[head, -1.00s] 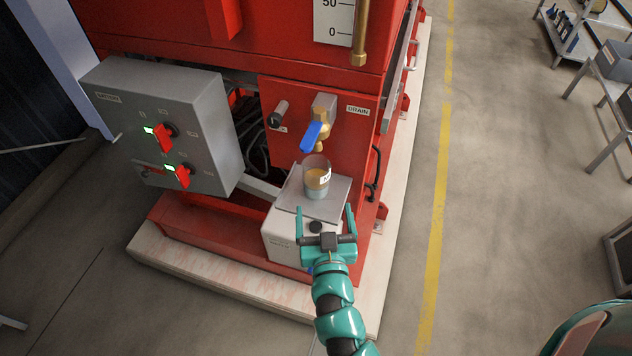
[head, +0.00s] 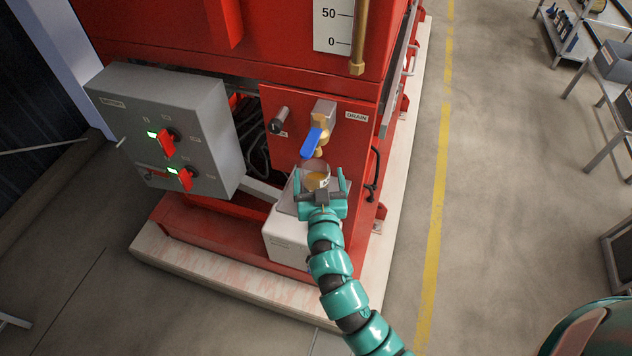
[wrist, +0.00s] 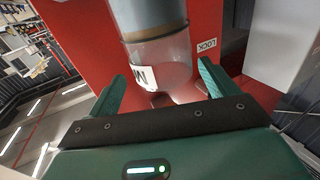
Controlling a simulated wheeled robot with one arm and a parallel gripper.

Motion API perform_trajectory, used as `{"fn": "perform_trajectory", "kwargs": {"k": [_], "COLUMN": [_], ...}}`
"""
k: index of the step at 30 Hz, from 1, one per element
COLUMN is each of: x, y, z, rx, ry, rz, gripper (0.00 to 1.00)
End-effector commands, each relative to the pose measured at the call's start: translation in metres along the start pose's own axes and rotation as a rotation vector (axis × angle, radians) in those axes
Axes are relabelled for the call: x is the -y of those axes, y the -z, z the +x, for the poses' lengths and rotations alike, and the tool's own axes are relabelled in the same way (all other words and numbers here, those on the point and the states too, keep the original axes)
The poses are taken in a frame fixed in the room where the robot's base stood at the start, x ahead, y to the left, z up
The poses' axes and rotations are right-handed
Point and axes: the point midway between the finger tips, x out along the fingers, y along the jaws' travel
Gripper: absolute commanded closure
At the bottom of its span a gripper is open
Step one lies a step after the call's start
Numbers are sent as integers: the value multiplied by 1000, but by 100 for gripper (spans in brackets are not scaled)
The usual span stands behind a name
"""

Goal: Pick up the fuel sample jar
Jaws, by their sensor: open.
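The fuel sample jar (head: 314,180) is a clear cylinder with amber liquid above a blue-grey layer. It stands under the drain valve, on the metal plate over a pale box (head: 287,235). My gripper (head: 320,176) is open, with one finger on each side of the jar; its palm hides the jar's lower part in the head view. In the wrist view the jar (wrist: 158,50) appears upside down between the two spread fingers (wrist: 162,82), with its white label showing. A gap shows beside each finger, so the fingers look apart from the jar.
A brass drain valve with a blue lever (head: 312,142) hangs just above the jar. A grey control box (head: 175,130) with red switches is at the left. Red machine panels stand close behind.

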Motion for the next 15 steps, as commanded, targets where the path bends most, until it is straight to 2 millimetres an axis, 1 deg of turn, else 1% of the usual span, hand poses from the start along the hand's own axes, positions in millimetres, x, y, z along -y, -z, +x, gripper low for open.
{"fn": "perform_trajectory", "kwargs": {"k": [3,9,12,15], "x": [3,5,5,5], "y": [4,1,0,-1], "z": [13,35,42,46], "rx": [-1,-2,-1,0], "ry": [-1,1,0,0], "rz": [1,0,1,0], "gripper": [15,15,15,15]}}
